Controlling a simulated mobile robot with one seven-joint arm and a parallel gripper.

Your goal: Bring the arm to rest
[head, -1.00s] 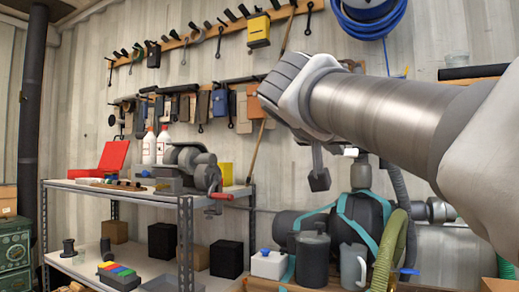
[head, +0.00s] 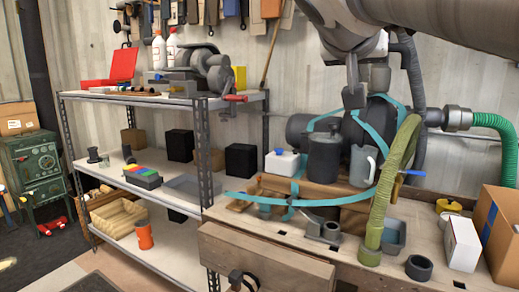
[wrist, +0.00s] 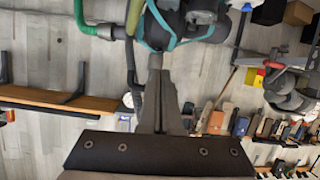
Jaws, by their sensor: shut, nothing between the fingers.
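My gripper (head: 353,97) hangs fingers down at the upper right of the head view, in front of the black machine with teal straps. It looks shut and empty. In the wrist view its fingers (wrist: 156,72) lie together at the centre, over a tilted, upturned view of the wall and shelf. My grey arm crosses the top right of the head view.
A workbench (head: 285,228) with a drawer carries a dark canister (head: 323,158), a green hose (head: 384,200) and a cardboard box (head: 498,228). A metal shelf (head: 150,98) stands at the left with a vise and a red box (head: 118,67). A green cabinet (head: 38,165) stands far left.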

